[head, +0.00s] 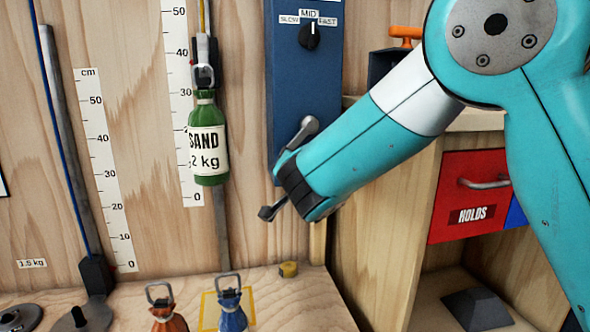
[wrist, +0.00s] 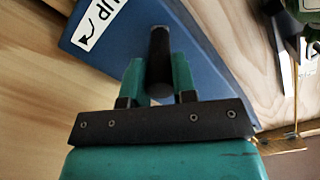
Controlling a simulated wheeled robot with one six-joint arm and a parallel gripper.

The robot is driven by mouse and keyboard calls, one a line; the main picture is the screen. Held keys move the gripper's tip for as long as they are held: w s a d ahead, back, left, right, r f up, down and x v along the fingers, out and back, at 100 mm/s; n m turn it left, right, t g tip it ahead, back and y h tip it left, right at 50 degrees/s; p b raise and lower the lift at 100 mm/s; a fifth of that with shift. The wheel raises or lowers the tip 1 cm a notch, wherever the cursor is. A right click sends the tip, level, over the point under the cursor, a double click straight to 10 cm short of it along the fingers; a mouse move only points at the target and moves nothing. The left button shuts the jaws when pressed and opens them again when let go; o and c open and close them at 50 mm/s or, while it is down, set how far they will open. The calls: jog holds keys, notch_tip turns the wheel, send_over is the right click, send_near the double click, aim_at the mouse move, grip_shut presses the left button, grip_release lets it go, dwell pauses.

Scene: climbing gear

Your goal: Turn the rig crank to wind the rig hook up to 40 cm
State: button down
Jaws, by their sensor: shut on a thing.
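The rig hook (head: 204,76) hangs on a cord beside a white cm scale (head: 178,70). It holds a green bottle (head: 208,112) labelled SAND 2 kg, upright. In this view the hook is a little below the 40 mark. The rig crank (head: 302,131) shows as a grey metal arm at the lower part of the blue rig box (head: 300,75). My gripper (head: 283,165) is at the crank and hides much of it. In the wrist view its teal fingers are shut on the black crank handle (wrist: 159,58). An "UP" arrow label (wrist: 95,22) is beside it.
A SLOW/MID/FAST knob (head: 309,37) is on the box. A second scale (head: 103,165) stands left. A cabinet with a red HOLDS drawer (head: 470,200) stands right.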

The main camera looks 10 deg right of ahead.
jog(key=shift+a+r, duration=0.15)
jog(key=c, duration=0.9)
grip_release()
jog(key=s+b, duration=0.2)
jog(key=s, duration=1.5)
jog(key=shift+s+b, duration=0.25)
jog(key=shift+b, duration=0.05)
